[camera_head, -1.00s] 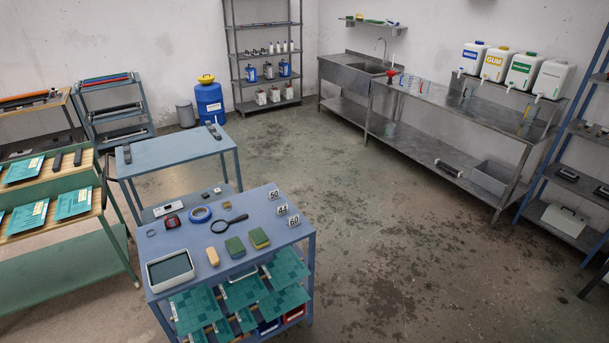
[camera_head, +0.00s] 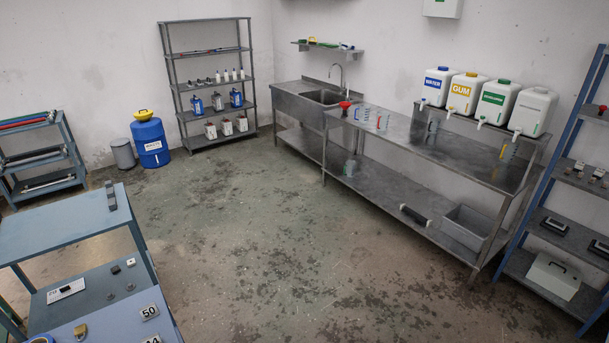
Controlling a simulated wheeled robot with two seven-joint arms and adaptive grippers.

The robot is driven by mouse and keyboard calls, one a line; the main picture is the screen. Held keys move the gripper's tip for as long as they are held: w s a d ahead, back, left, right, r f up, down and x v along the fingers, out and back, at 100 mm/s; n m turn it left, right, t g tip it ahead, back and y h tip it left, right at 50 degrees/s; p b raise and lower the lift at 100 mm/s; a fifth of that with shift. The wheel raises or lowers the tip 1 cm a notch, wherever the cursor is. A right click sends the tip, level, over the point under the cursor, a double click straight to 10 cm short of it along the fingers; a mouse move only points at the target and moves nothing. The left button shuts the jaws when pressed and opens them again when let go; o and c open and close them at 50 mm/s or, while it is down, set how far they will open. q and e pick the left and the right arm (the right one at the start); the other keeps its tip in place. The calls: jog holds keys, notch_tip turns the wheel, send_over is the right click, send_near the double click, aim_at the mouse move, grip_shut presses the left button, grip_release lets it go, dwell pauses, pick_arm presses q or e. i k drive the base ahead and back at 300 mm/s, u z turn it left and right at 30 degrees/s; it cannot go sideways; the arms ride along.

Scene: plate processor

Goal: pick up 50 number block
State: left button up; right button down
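The 50 number block (camera_head: 149,312) is a small white tag with a black "50". It sits near the far right corner of the blue cart top (camera_head: 100,325) at the bottom left. Another number block (camera_head: 152,340), partly cut off by the bottom edge, is just in front of it. Neither of my grippers shows in the head view.
A second blue table (camera_head: 60,225) stands behind the cart at the left, with small items on its lower shelf. A padlock-like item (camera_head: 80,331) lies left of the block. A steel sink bench (camera_head: 400,150) lines the back right. The floor (camera_head: 270,240) between is clear.

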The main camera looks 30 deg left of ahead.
aim_at(150, 310)
jog(key=u, duration=0.05)
jog(key=i, duration=2.05)
jog(key=u, duration=2.85)
